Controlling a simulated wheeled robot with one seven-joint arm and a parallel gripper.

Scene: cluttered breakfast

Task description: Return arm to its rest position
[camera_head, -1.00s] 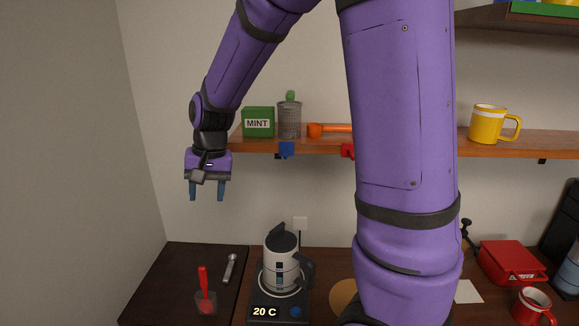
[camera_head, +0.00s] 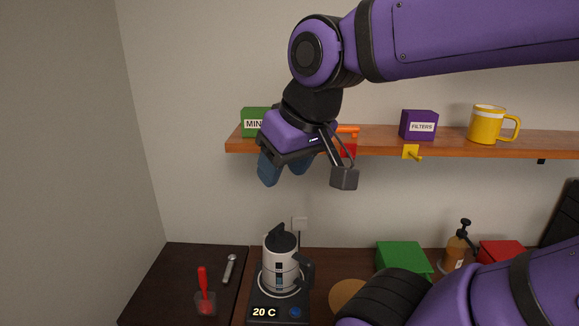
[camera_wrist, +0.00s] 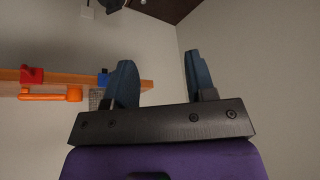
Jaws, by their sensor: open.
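My purple gripper (camera_head: 284,170) hangs in front of the wall shelf in the head view, with its fingers tilted downward. The wrist view shows its two blue fingers (camera_wrist: 158,80) spread apart with nothing between them. My arm folds across the top right of the head view. The gripper is above and clear of the kettle (camera_head: 281,262) on its base. It hides part of the green mint box (camera_head: 254,115) and the shelf behind.
The wooden shelf (camera_head: 455,143) bears a purple filters box (camera_head: 419,125) and a yellow mug (camera_head: 486,124). Below are a green box (camera_head: 402,256), a soap-like bottle (camera_head: 455,250) and a red box (camera_head: 499,252). A red-handled scoop (camera_head: 203,281) and metal utensil (camera_head: 229,268) lie left. The left wall area is free.

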